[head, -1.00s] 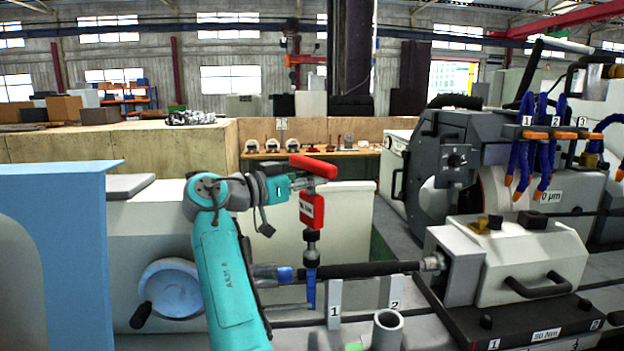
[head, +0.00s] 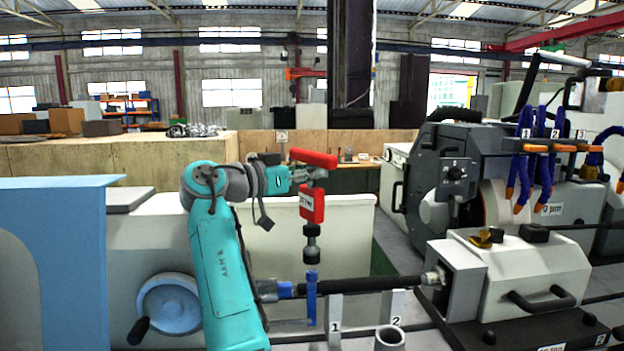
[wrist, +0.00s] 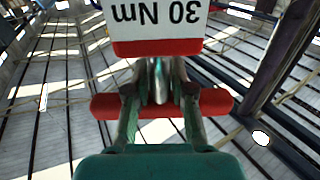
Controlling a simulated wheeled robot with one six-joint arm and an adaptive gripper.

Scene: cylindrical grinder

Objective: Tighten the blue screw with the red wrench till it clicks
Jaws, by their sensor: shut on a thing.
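The red wrench (head: 312,204) is a T-handled tool with a dark socket pointing down; it hangs upright. My gripper (head: 303,177) is shut on its shaft just below the red cross handle. In the wrist view my gripper (wrist: 160,88) has its fingers closed on the metal shaft, between the red handle and the body (wrist: 158,25) labelled 30 Nm. A small gap seems to show between socket and blue top. The screw itself is too small to make out.
The dark bar (head: 372,284) runs to the machine block (head: 520,270) at right. A handwheel (head: 168,308) and a blue panel (head: 60,260) are at left.

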